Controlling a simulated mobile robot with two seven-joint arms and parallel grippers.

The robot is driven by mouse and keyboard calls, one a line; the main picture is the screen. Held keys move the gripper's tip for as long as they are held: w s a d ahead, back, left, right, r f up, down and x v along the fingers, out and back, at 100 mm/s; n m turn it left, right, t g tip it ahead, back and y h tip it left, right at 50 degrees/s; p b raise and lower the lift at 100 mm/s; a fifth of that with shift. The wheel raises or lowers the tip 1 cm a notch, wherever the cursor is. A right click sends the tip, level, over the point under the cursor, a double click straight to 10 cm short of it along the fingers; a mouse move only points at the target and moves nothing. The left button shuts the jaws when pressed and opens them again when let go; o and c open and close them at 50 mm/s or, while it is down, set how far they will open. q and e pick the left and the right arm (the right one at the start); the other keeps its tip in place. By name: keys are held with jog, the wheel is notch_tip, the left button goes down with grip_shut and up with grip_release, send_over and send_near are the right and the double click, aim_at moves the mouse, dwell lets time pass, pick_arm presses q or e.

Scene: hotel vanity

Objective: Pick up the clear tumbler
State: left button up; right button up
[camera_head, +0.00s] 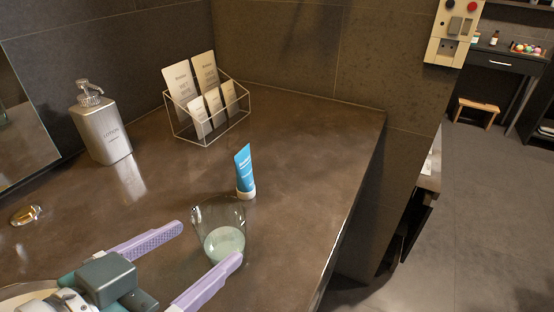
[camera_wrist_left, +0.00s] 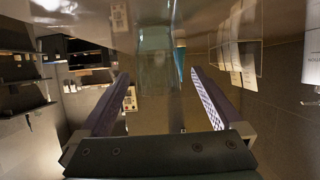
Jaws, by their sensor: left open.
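The clear tumbler (camera_head: 219,222) stands upright on the dark vanity counter, its thick pale base showing. My left gripper (camera_head: 209,243) is open and empty, with lilac fingers spread. One fingertip is left of the tumbler, and the other is at its near right side, in front of its base in the picture. In the left wrist view the tumbler (camera_wrist_left: 155,55) shows as a see-through greenish shape just beyond and between the fingertips; whether the fingers touch it I cannot tell. My right gripper is not in view.
A blue tube (camera_head: 244,172) stands just behind the tumbler. A wire rack with cards (camera_head: 206,133) and a lotion dispenser (camera_head: 101,130) stand farther back. A small gold-coloured item (camera_head: 25,215) lies at left. The counter right of the tumbler is clear to its edge.

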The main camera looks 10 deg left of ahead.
aim_at(236, 223)
pick_arm(q)
jog(key=x, duration=0.4)
jog(key=b+x, duration=0.1)
jog(key=x, duration=0.3)
jog(key=shift+w+d+f, duration=0.1)
jog(key=shift+d+f, duration=0.15)
jog(key=shift+d, duration=0.05)
jog(key=shift+c, duration=0.2)
jog(key=c, duration=1.4)
jog(key=shift+c, duration=0.4)
jog(key=shift+r, duration=0.15)
